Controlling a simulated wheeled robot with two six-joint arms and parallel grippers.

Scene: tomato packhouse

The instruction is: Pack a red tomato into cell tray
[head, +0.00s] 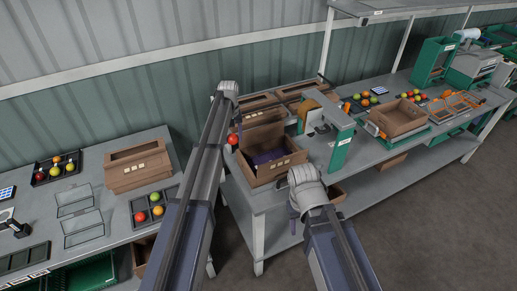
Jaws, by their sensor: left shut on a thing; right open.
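A red tomato (233,139) is at the tip of my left gripper (234,131), which is shut on it. It is near the left side of an open cardboard box on the middle bench. A dark cell tray (136,205) lies on the left bench, left of my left arm.
The cardboard box (283,172) has a purple lining. An empty dark tray (25,258) lies at lower left. A green-and-grey device (341,150) stands right of the box.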

